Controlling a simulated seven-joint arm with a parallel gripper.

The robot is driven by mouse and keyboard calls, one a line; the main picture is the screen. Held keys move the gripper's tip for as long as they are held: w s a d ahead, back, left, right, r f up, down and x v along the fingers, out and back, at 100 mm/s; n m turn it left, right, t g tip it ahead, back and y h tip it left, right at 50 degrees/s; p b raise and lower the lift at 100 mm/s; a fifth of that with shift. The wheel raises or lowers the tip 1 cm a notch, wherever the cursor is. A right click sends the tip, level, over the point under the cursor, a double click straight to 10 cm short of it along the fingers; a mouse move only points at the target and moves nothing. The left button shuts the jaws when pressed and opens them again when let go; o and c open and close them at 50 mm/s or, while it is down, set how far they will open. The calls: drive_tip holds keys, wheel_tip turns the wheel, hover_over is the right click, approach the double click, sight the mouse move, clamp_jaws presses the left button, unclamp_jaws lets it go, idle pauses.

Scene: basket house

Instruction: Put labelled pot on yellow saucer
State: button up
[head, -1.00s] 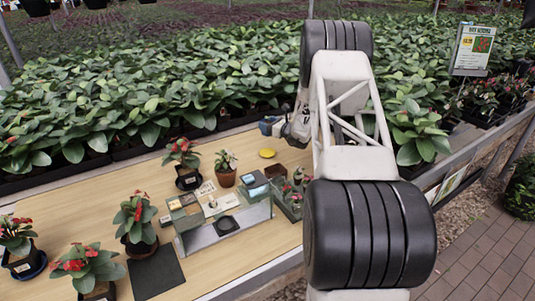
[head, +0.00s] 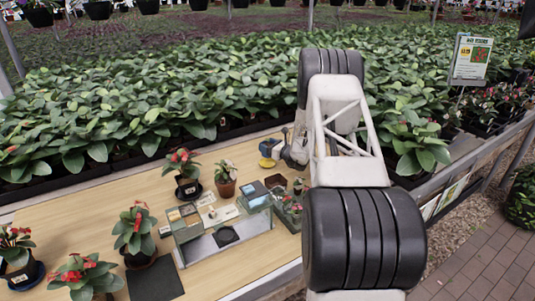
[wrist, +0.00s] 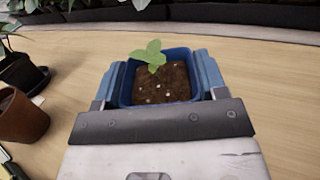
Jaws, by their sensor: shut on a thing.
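A blue square pot (wrist: 188,91) with dark soil and a small green seedling is held between the fingers of my gripper (wrist: 158,85) in the wrist view. It looks upright; no label can be made out. In the head view my gripper (head: 285,150) holds the pot (head: 268,147) by the planter bed, at the back of the bench. The yellow saucer (head: 266,163) shows just below the pot in the head view, partly covered by it. I cannot tell whether pot and saucer touch. The saucer is hidden in the wrist view.
A terracotta pot (head: 225,188) with a plant stands left of the saucer and shows at the left in the wrist view (wrist: 22,118). Leafy plants line the back.

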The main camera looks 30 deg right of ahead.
drive_tip(key=shift+f, duration=0.1)
drive_tip(key=shift+f, duration=1.8)
drive_tip(key=shift+f, duration=0.1)
drive_tip(key=o, duration=1)
drive_tip(key=shift+o, duration=0.2)
drive_tip(key=shift+s+d, duration=0.1)
drive_tip(key=shift+s, duration=0.05)
drive_tip(key=v, duration=1.1)
drive_tip(key=shift+s+d, duration=0.1)
drive_tip(key=shift+s, duration=0.2)
